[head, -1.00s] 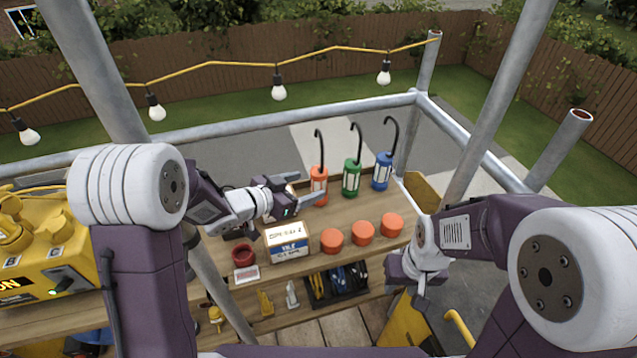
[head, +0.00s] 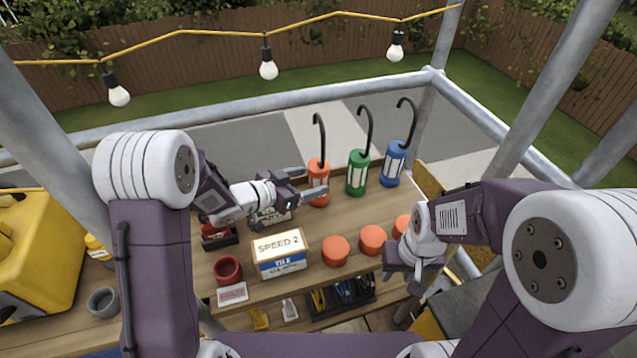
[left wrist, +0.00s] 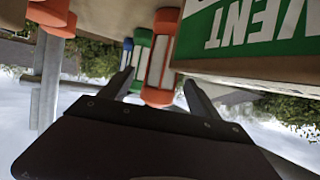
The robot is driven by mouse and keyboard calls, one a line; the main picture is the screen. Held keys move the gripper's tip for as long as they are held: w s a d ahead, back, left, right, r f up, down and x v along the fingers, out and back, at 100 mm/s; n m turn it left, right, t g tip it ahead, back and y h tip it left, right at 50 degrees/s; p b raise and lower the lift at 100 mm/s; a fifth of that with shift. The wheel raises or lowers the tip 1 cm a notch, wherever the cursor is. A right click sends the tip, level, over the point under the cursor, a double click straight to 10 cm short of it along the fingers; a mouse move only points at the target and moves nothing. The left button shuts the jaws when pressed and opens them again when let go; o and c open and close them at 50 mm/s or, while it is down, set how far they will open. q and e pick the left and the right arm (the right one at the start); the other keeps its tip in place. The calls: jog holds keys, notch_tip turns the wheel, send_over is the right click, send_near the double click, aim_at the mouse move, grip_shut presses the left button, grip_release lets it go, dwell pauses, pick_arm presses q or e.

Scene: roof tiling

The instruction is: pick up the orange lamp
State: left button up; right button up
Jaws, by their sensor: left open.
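The orange lamp (head: 319,181) stands upright at the bench's back, its black hook on top. In the left wrist view, which is upside down, the orange lamp (left wrist: 160,60) shows between the two fingers. My left gripper (head: 314,181) is open at the lamp, one finger to each side; I cannot tell whether either touches it. In the left wrist view my left gripper (left wrist: 158,88) holds nothing. My right gripper (head: 416,292) hangs by the bench's right end, and its jaw opening is unclear.
A green lamp (head: 357,174) and a blue lamp (head: 393,165) stand to the right. A green-labelled box (left wrist: 260,35) is close beside my left gripper. A "SPEED 2" box (head: 280,254) and several orange round pieces (head: 336,251) are nearer the front.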

aim_at(327, 173)
pick_arm(q)
jog(key=x, duration=0.2)
jog(key=shift+w+d+f, duration=0.15)
jog(key=shift+w+d, duration=0.05)
jog(key=shift+w, duration=0.05)
jog(key=x, duration=0.5)
jog(key=shift+w+d+r, duration=0.1)
jog(key=shift+w+r, duration=0.1)
jog(key=shift+s, duration=0.1)
jog(key=c, duration=0.4)
jog(key=shift+r, duration=0.15)
grip_shut()
